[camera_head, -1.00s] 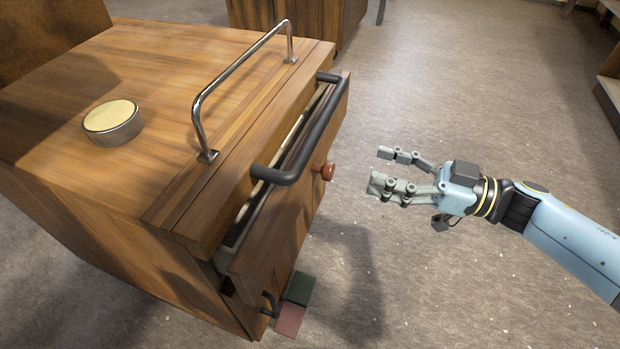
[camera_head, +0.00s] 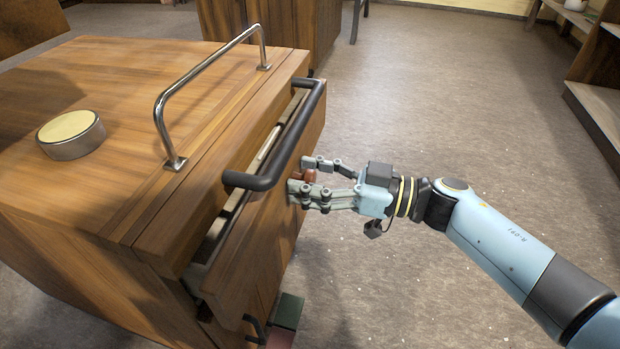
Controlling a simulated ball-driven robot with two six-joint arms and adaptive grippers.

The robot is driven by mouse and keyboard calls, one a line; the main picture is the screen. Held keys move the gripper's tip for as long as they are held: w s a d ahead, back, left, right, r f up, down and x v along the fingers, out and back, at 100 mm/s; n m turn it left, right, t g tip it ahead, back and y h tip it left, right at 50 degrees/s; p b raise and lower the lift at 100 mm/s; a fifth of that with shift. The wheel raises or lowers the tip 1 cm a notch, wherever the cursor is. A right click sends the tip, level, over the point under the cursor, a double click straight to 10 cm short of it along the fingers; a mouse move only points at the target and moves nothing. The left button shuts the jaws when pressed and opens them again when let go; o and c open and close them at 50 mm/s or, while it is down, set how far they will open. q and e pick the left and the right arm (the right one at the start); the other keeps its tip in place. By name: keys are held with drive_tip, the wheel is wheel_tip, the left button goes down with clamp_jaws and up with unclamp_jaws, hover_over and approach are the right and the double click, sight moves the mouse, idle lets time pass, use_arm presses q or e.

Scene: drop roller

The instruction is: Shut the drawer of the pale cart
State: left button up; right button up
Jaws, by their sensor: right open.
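The cart (camera_head: 110,75) shows as brown wood, with a chrome rail on its top. Its drawer (camera_head: 262,235) stands partly out, with a gap behind its front. My left gripper is not in view.
A round tin with a cream top (camera_head: 70,133) sits on the cart. Green and reddish blocks (camera_head: 287,311) show low by the cart's front. Another wooden cabinet (camera_head: 270,22) stands behind, and shelving (camera_head: 600,85) stands at right. The floor between is clear.

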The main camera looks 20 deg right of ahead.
sight(293, 175)
clamp_jaws()
idle(0.3)
drive_tip(key=shift+w+a, duration=0.15)
drive_tip(key=p+x, duration=0.1)
drive_tip(key=x, duration=0.3)
unclamp_jaws()
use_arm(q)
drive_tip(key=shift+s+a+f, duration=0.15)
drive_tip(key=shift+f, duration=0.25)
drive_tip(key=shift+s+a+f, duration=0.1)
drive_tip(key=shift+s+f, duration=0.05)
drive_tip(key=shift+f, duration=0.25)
